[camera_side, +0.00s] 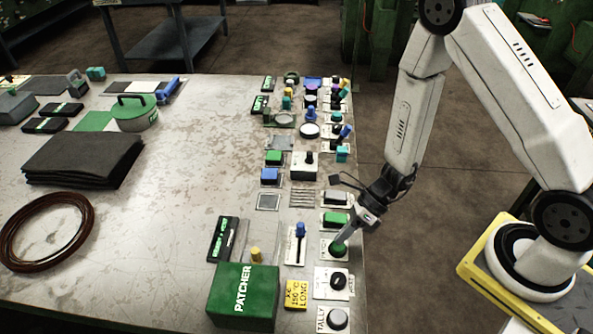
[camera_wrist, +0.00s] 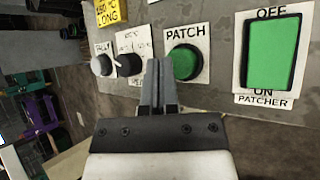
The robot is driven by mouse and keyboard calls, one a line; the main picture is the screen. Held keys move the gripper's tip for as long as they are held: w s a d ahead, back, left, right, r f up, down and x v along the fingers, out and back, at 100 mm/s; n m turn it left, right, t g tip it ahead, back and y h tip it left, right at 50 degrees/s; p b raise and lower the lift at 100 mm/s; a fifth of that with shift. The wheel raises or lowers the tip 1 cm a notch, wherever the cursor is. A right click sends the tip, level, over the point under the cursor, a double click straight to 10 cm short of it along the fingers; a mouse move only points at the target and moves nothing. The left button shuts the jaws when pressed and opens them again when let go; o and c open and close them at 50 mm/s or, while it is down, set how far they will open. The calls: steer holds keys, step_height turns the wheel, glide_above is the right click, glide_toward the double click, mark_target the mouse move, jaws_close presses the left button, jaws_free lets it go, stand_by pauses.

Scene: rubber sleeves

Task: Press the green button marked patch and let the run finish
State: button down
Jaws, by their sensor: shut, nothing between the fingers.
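The round green button marked PATCH (camera_wrist: 185,62) sits on a white plate in the wrist view, with a dark rim around it. In the side view the green button (camera_side: 337,249) lies near the table's right edge, just under my fingertips. My gripper (camera_side: 345,238) is shut and empty, pointing down and left at the button. In the wrist view my gripper's fingertips (camera_wrist: 159,66) overlap the left edge of the button; whether they touch it I cannot tell. The green box labelled PATCHER (camera_side: 243,297) stands left of the button.
A green rocker switch marked OFF and ON PATCHER (camera_wrist: 271,55) is right of the button. A black knob (camera_wrist: 128,65) and a grey knob (camera_wrist: 102,65) are left of it. A yellow label (camera_side: 296,294) lies near the box. Many other controls line the table's right side.

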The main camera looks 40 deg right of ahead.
steer(key=shift+f, duration=0.85)
stand_by(1.1)
steer(key=shift+r, duration=0.85)
stand_by(0.4)
steer(key=shift+r, duration=2.5)
